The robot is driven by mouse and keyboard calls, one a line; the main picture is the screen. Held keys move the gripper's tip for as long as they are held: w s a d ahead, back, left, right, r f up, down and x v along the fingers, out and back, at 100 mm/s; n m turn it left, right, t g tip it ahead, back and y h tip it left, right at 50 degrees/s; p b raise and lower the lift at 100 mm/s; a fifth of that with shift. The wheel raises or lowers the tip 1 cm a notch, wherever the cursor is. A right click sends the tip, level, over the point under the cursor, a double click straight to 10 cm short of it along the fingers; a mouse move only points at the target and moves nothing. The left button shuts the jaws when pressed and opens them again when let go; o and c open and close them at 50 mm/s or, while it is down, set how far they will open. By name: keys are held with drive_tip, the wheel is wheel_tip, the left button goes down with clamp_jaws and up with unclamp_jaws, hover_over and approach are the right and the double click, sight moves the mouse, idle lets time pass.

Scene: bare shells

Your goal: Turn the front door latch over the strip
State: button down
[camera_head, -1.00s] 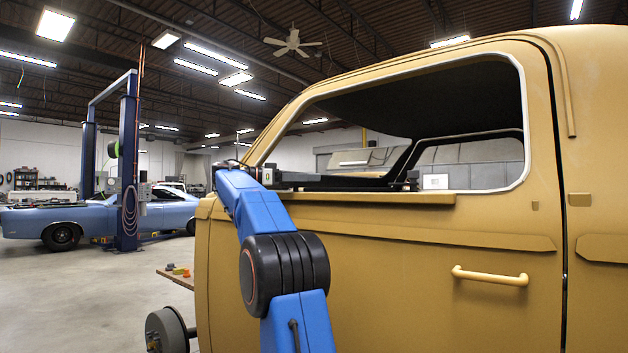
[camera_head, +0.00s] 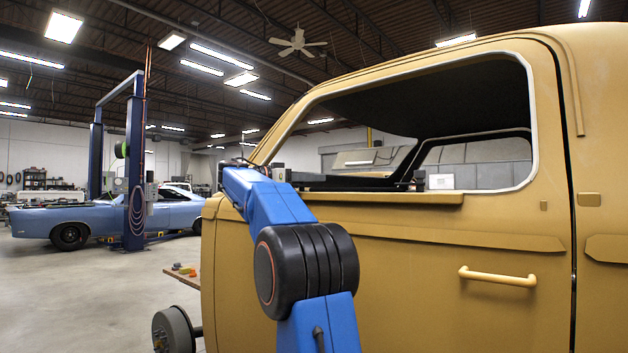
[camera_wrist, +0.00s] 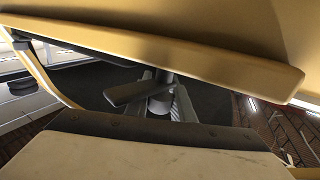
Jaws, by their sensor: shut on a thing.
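The yellow strip (camera_head: 370,198) runs along the door below the window opening. It also crosses the top of the wrist view (camera_wrist: 200,60). The front door latch (camera_wrist: 127,93) is a dark, flat lever on a short post by the strip's edge. My arm reaches the sill from the left; the finger contact is partly hidden in both views.
The yellow door (camera_head: 400,290) has a fixed pull handle (camera_head: 497,276) lower right. A small white box (camera_head: 440,181) sits right of the latch. A pale plate with a dark edge (camera_wrist: 150,150) fills the wrist view's bottom. Open floor (camera_head: 90,300) lies left.

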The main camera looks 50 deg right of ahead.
drive_tip(key=n+t, duration=0.2)
drive_tip(key=t, duration=0.1)
drive_tip(key=w+n+t+h, duration=0.1)
drive_tip(key=t, duration=0.1)
drive_tip(key=shift+d+n+t, duration=0.1)
drive_tip(key=shift+n+t, duration=0.3)
drive_tip(key=n+t, duration=0.1)
drive_tip(key=t, duration=0.1)
drive_tip(key=w+n+t, duration=0.1)
drive_tip(key=n+t, duration=0.1)
drive_tip(key=t, duration=0.1)
drive_tip(key=shift+w+n+t, duration=0.1)
drive_tip(key=shift+n+t, duration=0.2)
drive_tip(key=n+t, duration=0.1)
drive_tip(key=n+t+y, duration=0.1)
drive_tip(key=t, duration=0.1)
drive_tip(key=shift+w+t+y, duration=0.3)
drive_tip(key=shift+w, duration=0.1)
drive_tip(key=shift+w+a+n+t+y, duration=0.2)
drive_tip(key=shift+n+t+y, duration=0.25)
drive_tip(key=shift+n+t, duration=0.2)
drive_tip(key=shift+w+a+n+t+y, duration=0.15)
drive_tip(key=shift+n+t+y, duration=0.35)
drive_tip(key=shift+t, duration=0.25)
drive_tip(key=shift+w+a+n+t+y, duration=0.1)
drive_tip(key=shift+w+n+t+y, duration=0.05)
drive_tip(key=shift+n+t+y, duration=0.3)
drive_tip(key=shift+w+a+n+t+y, duration=0.1)
drive_tip(key=shift+n+t+y, duration=0.2)
drive_tip(key=shift+n+t, duration=0.25)
